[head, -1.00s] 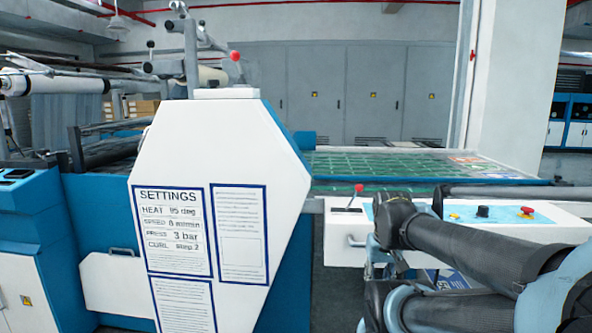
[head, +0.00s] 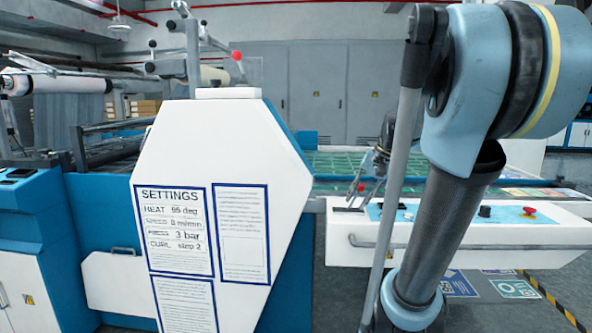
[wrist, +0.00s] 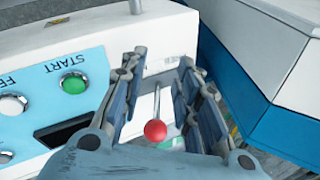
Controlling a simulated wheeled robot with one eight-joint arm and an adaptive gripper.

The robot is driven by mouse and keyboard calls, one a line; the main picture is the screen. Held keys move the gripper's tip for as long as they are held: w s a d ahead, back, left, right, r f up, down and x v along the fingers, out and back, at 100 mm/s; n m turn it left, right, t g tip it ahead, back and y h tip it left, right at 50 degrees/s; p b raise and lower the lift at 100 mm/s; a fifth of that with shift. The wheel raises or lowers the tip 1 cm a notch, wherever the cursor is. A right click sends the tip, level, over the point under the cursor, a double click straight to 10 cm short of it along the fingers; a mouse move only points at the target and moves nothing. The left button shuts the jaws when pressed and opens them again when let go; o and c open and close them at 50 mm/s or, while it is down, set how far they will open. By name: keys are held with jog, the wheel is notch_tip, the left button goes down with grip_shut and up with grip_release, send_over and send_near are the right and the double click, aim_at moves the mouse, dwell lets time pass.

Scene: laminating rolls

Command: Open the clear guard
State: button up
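A lever with a red ball knob (head: 361,187) stands on the white control panel (head: 470,236). In the wrist view the red knob (wrist: 155,130) and its thin metal stem lie between the fingers of my gripper (wrist: 163,95). The fingers are open, one on each side of the stem, with visible gaps. In the head view my gripper (head: 365,188) is small and partly hidden at the lever. A green gridded bed (head: 332,163) lies behind the panel. I cannot clearly make out the clear guard; my arm hides part of the bed.
A green START button (wrist: 74,83) is left of my gripper in the wrist view. A red emergency button (head: 529,211) is at the panel's right. A white machine housing (head: 225,140) with a settings sheet stands left of the lever. A grey rail (head: 470,246) runs along the panel's front.

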jog(key=w+r+m+y, duration=0.15)
jog(key=w+r, duration=0.25)
jog(key=w, duration=0.4)
jog(key=w+r+m+y, duration=0.1)
jog(key=w+r+y, duration=0.1)
jog(key=w+r, duration=0.35)
jog(key=w+a+f+n+g+y, duration=0.1)
jog(key=w+a+f+n+y, duration=0.15)
jog(key=w, duration=0.45)
jog(key=w+a+f+n+y, duration=0.1)
jog(key=w+n+y, duration=0.15)
jog(key=w, duration=0.35)
jog(key=w+a+f+n+g+y, duration=0.1)
jog(key=w+a+f+n+y, duration=0.15)
jog(key=w, duration=0.45)
jog(key=shift+m, duration=0.5)
jog(key=x, duration=1.1)
jog(key=r+x, duration=0.1)
jog(key=x, duration=0.4)
jog(key=shift+w+a+f, duration=0.1)
jog(key=shift+w+a, duration=0.15)
jog(key=shift+w, duration=0.05)
grip_shut()
